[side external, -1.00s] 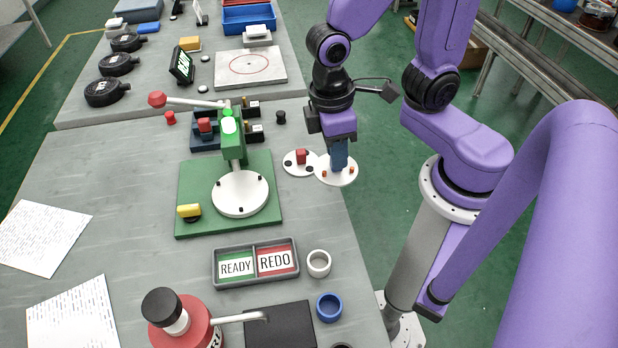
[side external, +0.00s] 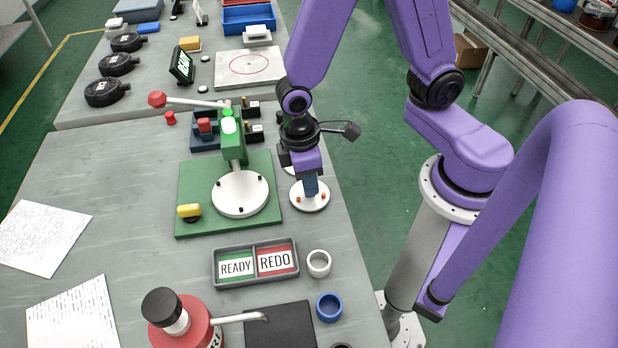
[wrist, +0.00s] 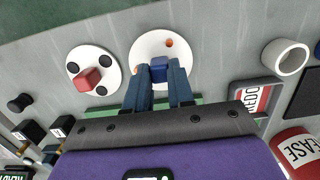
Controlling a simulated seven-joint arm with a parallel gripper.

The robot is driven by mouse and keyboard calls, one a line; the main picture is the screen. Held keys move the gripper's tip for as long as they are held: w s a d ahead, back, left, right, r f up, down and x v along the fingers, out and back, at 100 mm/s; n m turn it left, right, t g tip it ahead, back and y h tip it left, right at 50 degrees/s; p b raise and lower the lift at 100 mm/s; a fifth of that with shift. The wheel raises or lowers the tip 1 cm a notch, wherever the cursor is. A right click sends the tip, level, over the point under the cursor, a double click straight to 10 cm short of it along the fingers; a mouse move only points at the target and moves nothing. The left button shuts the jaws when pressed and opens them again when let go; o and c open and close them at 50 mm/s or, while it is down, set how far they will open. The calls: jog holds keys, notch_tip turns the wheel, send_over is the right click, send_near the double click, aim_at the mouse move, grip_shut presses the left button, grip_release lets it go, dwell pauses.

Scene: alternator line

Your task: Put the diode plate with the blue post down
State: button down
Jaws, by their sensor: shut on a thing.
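My gripper (side external: 310,188) points down and is shut on the blue post (wrist: 158,70) of a round white diode plate (side external: 304,204). In the wrist view this plate (wrist: 147,47) is level between and beyond the fingers, with small orange studs on it. In the side view it is over the bench near the right edge, right of the green fixture. I cannot tell whether its underside touches the bench. A second white plate with a red post (wrist: 88,79) and black spots lies beside it, mostly hidden behind my gripper in the side view.
The green fixture (side external: 187,225) has a white disc (side external: 240,205) and a red-knobbed lever. A grey READY/REDO tray (side external: 255,281), a white ring (side external: 319,272) and a blue ring (side external: 329,317) are nearer the camera. The bench's right edge is close.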

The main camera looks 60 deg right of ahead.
aim_at(303, 195)
jog(key=shift+f, duration=0.2)
jog(key=shift+f, duration=0.1)
jog(key=c, duration=1)
grip_release()
notch_tip(303, 195, up, 12)
jog(key=s+d+n, duration=0.1)
jog(key=s+d, duration=0.1)
jog(key=s, duration=0.1)
jog(key=s+d+r+n+y, duration=0.1)
jog(key=s+d, duration=0.1)
jog(key=s, duration=0.1)
jog(key=s+d+n+t, duration=0.1)
jog(key=s+d, duration=0.2)
jog(key=s, duration=0.1)
jog(key=shift+r+n, duration=0.3)
jog(key=shift+r, duration=0.05)
